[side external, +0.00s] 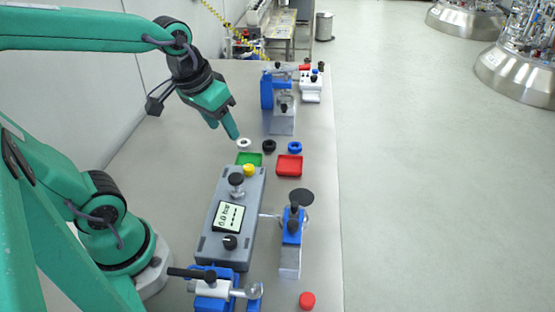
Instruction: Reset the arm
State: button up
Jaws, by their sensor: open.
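My green arm reaches in from the left over the metal bench (180,150). My gripper (233,128) points down and to the right above the bench, near a white ring (244,144). I see nothing held in it, and it is open. The gap between the fingers is hard to make out from this side. A small dark camera sticks out to the left of my wrist.
Black (268,146) and blue (295,147) rings, green (249,159) and red (289,165) trays lie nearby. A grey gauge box (210,246) has a yellow cap (249,170) at its far end. Clamp fixtures (291,255) (282,122) and a red cap (307,301) stand along the bench.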

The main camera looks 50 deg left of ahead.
jog(key=s, duration=0.1)
jog(key=s+r+m+t, duration=0.1)
jog(key=s+d+m, duration=0.1)
jog(key=s, duration=0.1)
jog(key=shift+d+r+t, duration=0.1)
jog(key=shift+r+t, duration=0.25)
jog(key=shift+t, duration=0.05)
